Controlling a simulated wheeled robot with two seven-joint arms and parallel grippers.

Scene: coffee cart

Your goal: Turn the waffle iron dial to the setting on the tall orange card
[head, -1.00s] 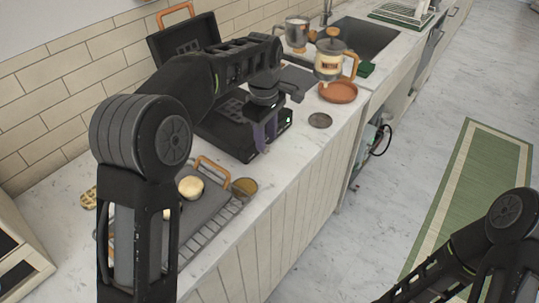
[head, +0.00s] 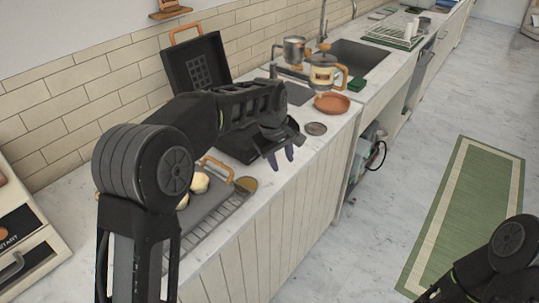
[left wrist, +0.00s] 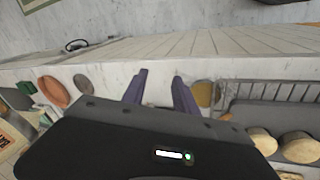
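The black waffle iron (head: 196,68) stands on the counter with its lid raised; its base (head: 236,148) is partly hidden behind my left arm. I cannot make out its dial. No tall orange card can be made out in either view. My left gripper (head: 281,157) is in front of the waffle iron base, near the counter's front edge, with its purple fingers apart and nothing seen held. In the left wrist view the two fingers (left wrist: 161,92) also stand apart over the counter edge. My right arm shows at the lower right, but its gripper is outside the picture.
A tray (head: 210,205) with round buns (head: 199,182) and a wire rack lies left of the gripper. To the right are a grey disc (head: 316,129), an orange saucer (head: 332,103) and a French press (head: 323,72). A cream machine (head: 25,245) stands at the left.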

